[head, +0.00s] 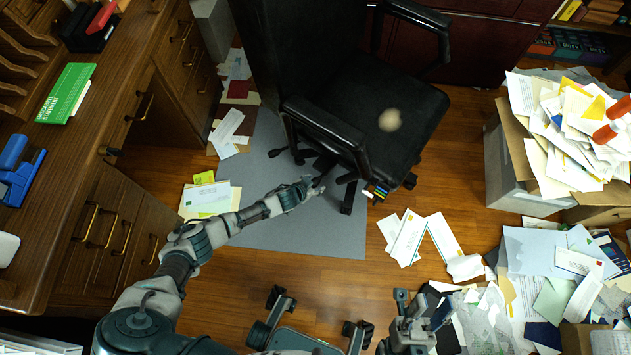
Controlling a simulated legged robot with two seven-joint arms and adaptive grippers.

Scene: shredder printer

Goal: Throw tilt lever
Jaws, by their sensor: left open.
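A black office chair (400,100) stands on a grey mat, its seat to the right and backrest to the upper left. A small dark paddle-like part (277,153) sticks out at the left under the chair; I cannot tell whether it is the tilt lever or a foot of the base. My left gripper (316,184) is open beside the chair's underside, below the armrest; its fingertips are dark against the chair, so contact is unclear. My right gripper (412,312) is at the bottom, away from the chair; its finger opening is unclear.
A wooden desk (135,120) with drawers is on the left. Papers (412,238) lie on the floor right of the grey mat (300,235). A box (510,165) heaped with papers stands at right. Small coloured items (375,192) show at the seat's lower edge.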

